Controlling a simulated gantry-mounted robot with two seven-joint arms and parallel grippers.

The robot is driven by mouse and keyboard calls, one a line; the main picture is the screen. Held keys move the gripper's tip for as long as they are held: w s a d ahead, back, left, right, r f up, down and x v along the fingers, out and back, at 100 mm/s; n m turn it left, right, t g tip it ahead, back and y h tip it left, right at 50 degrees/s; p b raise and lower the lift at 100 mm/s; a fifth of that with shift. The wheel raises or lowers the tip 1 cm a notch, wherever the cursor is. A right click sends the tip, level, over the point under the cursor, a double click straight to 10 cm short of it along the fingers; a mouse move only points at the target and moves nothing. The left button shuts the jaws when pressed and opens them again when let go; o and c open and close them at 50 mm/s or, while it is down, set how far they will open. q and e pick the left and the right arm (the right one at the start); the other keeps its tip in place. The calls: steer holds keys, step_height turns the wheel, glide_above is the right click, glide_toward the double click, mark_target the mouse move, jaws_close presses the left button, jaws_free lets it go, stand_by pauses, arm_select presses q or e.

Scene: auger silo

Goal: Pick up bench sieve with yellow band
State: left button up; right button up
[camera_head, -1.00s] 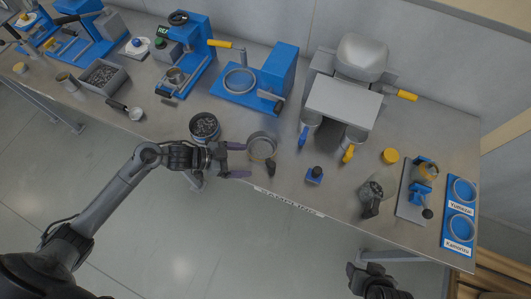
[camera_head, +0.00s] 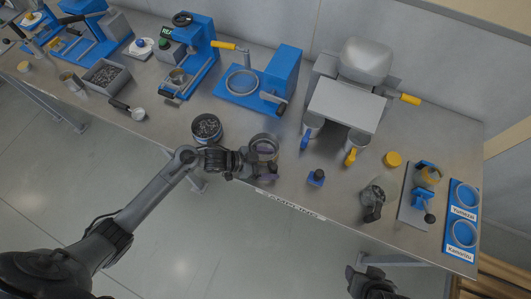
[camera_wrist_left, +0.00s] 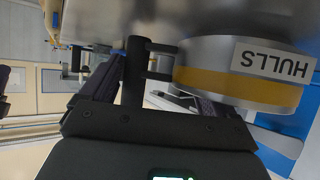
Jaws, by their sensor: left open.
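The bench sieve (camera_head: 264,138) is a round metal ring standing near the table's front edge in the head view. In the left wrist view it is large and close, with a yellow band (camera_wrist_left: 225,84) and an upside-down HULLS label. Its black handle (camera_wrist_left: 134,72) joins the side by two short prongs. My left gripper (camera_head: 267,164) is open at the sieve's front side, with its fingers about the handle. Contact cannot be told, and the handle is mostly hidden in the head view. My right gripper (camera_head: 370,282) is low in the head view, its jaws unclear.
A tin of dark grains (camera_head: 206,127) stands just left of the sieve. A small blue block with a dark knob (camera_head: 316,178) is to the right. A blue stand with a ring (camera_head: 241,82) is behind. The floor before the table is clear.

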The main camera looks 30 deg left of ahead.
arm_select(q)
steer(key=shift+c, duration=0.5)
steer(key=c, duration=0.9)
steer(key=shift+c, duration=1.1)
steer(key=shift+r, duration=0.15)
